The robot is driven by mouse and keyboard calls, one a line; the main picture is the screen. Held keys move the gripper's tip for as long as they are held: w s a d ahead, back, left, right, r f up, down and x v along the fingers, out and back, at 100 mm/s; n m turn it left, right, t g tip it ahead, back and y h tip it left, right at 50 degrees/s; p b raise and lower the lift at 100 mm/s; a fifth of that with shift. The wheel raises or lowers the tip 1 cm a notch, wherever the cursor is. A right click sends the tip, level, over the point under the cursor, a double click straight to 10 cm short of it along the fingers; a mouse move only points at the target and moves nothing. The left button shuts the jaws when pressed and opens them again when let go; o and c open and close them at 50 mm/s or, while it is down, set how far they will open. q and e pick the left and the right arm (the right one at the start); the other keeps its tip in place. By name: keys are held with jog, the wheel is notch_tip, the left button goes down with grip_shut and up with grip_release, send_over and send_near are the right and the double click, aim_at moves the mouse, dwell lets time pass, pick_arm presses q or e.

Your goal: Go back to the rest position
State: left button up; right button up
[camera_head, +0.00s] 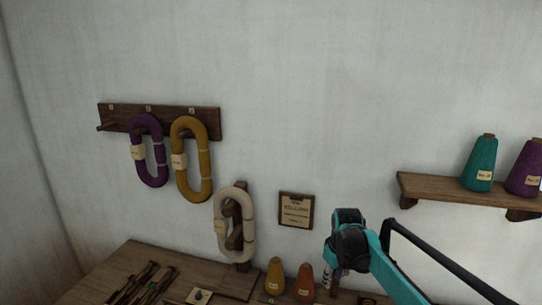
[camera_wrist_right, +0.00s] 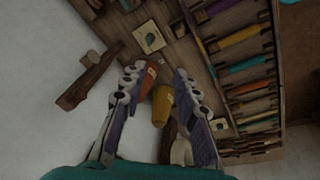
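My right gripper (camera_head: 334,284) hangs low at the right of the head view, beside the orange cone and in front of the wall. The right wrist view shows its two fingers (camera_wrist_right: 160,88) spread apart. A yellow cone (camera_wrist_right: 162,104) and an orange cone (camera_wrist_right: 151,79) show in the gap beyond them, and nothing is visibly gripped. In the head view the yellow cone (camera_head: 275,277) and orange cone (camera_head: 304,284) stand on the wooden table (camera_head: 107,271). My left gripper is not in view.
Purple (camera_head: 149,157) and yellow (camera_head: 192,160) skeins hang on a wall peg rail (camera_head: 172,120). A cream skein (camera_head: 223,240) hangs on a post. A shelf (camera_head: 440,192) with teal (camera_head: 479,163) and purple (camera_head: 523,167) cones is at right. The upper wall is clear.

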jog(key=s+r+m+t, duration=0.1)
jog(key=s+r+m, duration=0.1)
jog(key=s, duration=0.6)
jog(key=s+r+m+t, duration=0.1)
jog(key=s+r+t, duration=0.15)
jog(key=s, duration=0.55)
jog(key=s+a+f+m+t, duration=0.1)
jog(key=s+f+m, duration=0.2)
jog(key=s, duration=0.9)
jog(key=shift+s+a+f, duration=0.2)
jog(key=shift+f, duration=0.7)
